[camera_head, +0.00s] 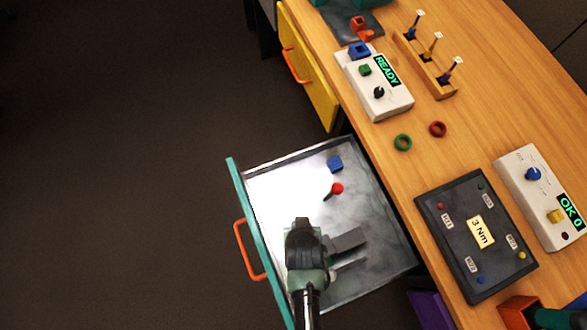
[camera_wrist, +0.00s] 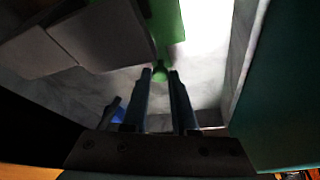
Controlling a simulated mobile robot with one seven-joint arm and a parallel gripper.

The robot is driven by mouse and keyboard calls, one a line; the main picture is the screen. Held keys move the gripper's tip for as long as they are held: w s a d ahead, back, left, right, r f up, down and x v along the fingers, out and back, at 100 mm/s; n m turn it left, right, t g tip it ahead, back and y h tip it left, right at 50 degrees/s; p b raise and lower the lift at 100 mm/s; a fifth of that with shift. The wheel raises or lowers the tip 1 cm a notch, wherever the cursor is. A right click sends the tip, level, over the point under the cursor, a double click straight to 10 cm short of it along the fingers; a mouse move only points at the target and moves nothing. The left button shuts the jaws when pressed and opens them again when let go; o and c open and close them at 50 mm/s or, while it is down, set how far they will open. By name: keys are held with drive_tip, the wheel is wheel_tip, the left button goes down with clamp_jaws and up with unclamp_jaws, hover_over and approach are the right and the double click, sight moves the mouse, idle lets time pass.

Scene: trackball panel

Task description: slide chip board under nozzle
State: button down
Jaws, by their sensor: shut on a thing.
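My gripper (camera_head: 318,262) is low inside the open drawer (camera_head: 365,190) in the head view, beside a grey block (camera_head: 348,241). In the wrist view my gripper (camera_wrist: 160,76) has its fingers close together, shut on the rounded end of a green thing (camera_wrist: 168,25). The grey block (camera_wrist: 95,38) lies just left of it there. My own wrist hides most of the green thing in the head view. I cannot clearly make out a chip board or a nozzle. A teal machine (camera_head: 369,4) with a dark plate (camera_head: 342,24) is cut off at the top.
The wooden desktop (camera_head: 455,135) carries a READY box (camera_head: 393,98), a screwdriver rack (camera_head: 425,66), two rings and a dark panel (camera_head: 450,235).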

drive_tip(key=shift+s+d+f, duration=0.1)
drive_tip(key=shift+s, duration=0.2)
drive_tip(key=c, duration=0.7)
unclamp_jaws()
drive_tip(key=shift+r, duration=0.35)
drive_tip(key=p+v, duration=0.2)
drive_tip(key=v, duration=1)
drive_tip(key=shift+s, duration=0.2)
drive_tip(key=shift+r, duration=0.15)
